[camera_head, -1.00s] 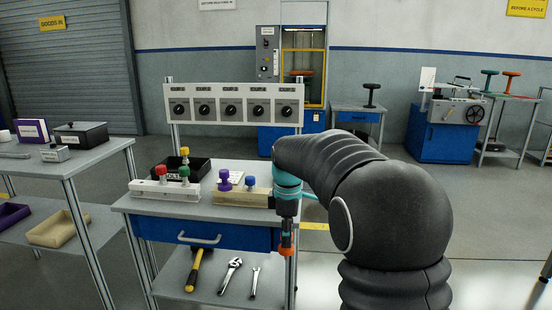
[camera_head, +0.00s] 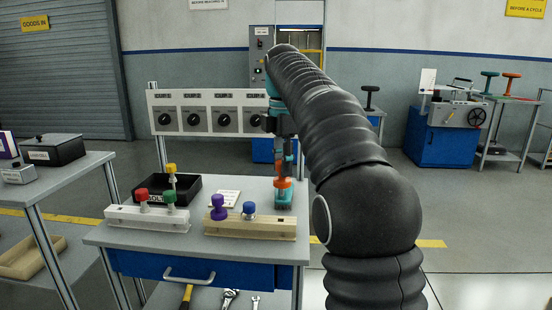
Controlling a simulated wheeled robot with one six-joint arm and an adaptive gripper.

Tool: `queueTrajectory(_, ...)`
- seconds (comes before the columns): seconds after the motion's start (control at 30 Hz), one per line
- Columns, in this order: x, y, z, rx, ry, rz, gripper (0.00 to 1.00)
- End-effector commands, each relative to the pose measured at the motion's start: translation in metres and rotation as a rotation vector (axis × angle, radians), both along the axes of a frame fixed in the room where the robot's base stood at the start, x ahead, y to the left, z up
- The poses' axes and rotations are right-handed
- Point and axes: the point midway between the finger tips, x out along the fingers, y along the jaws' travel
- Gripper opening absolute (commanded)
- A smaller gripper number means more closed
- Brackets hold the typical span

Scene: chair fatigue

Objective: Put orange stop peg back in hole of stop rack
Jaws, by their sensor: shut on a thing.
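My gripper (camera_head: 283,190) points down over the right rear part of the bench top. It is shut on the orange stop peg (camera_head: 283,183), whose orange part shows among the fingers; its lower end is hard to make out. The cream rack (camera_head: 250,228) lies to the left and nearer the camera, with a purple peg (camera_head: 218,207) and a blue peg (camera_head: 249,209) in it; its right part has no peg. A white rack (camera_head: 147,219) to its left carries a red peg (camera_head: 142,195) and a green peg (camera_head: 169,197). I cannot tell which is the stop rack.
A yellow-topped peg (camera_head: 171,170) stands near the tray. A dial panel (camera_head: 207,98) stands above the bench's rear edge. The bench top is clear at the front right.

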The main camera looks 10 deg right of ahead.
Motion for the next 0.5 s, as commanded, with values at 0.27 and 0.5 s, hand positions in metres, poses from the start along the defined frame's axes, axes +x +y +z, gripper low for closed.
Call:
queueTrajectory(0.27,0.0001,0.0096,0.0001,0.000,-0.001,0.015,0.00)
queueTrajectory(0.5,0.0003,0.0077,-0.0037,0.000,0.003,0.001,0.00)
